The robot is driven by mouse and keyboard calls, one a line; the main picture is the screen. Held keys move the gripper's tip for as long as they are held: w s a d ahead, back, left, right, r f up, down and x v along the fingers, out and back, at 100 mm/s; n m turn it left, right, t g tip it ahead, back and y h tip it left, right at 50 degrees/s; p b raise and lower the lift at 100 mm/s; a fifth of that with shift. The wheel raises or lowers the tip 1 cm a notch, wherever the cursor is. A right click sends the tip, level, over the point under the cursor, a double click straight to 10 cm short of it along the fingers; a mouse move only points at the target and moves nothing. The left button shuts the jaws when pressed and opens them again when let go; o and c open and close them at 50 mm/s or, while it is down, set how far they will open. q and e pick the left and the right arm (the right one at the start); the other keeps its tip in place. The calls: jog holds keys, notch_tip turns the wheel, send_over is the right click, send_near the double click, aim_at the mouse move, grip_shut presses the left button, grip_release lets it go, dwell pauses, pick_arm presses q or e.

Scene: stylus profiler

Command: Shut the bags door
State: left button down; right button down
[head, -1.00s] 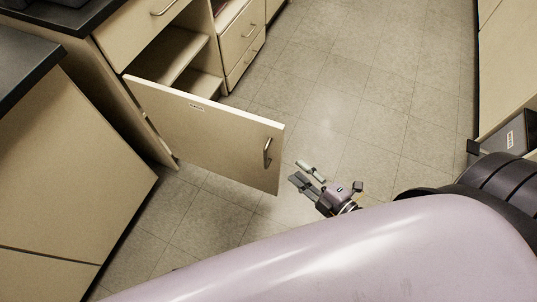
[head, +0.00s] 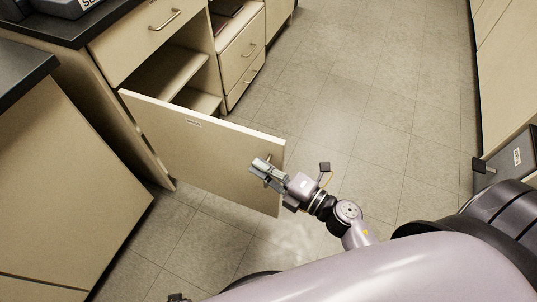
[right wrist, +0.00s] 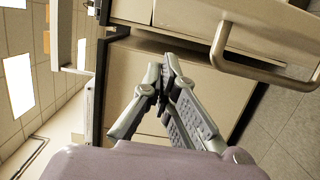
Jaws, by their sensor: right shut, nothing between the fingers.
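The bags door (head: 200,135), a beige cabinet panel with a small label near its top edge, stands wide open, swung out from the cabinet at the left of the head view. My right gripper (head: 262,170) is shut and empty, in front of the door's free end. It covers much of the door's handle there. In the right wrist view the shut fingertips (right wrist: 163,80) point at beige cabinet fronts, and a curved metal handle (right wrist: 275,72) lies to their right, apart from them. I cannot tell whether the gripper touches the door. My left gripper is not in view.
Behind the door, the open cabinet shows a bare shelf (head: 165,75). A drawer (head: 150,30) sits above it and more drawers (head: 240,55) beyond. Another beige cabinet (head: 60,180) stands at the left. The tiled floor (head: 350,110) is clear on the right.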

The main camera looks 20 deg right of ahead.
aim_at(269, 157)
jog(key=shift+w+d, duration=1.1)
jog(key=shift+d, duration=0.15)
jog(key=shift+d, duration=0.1)
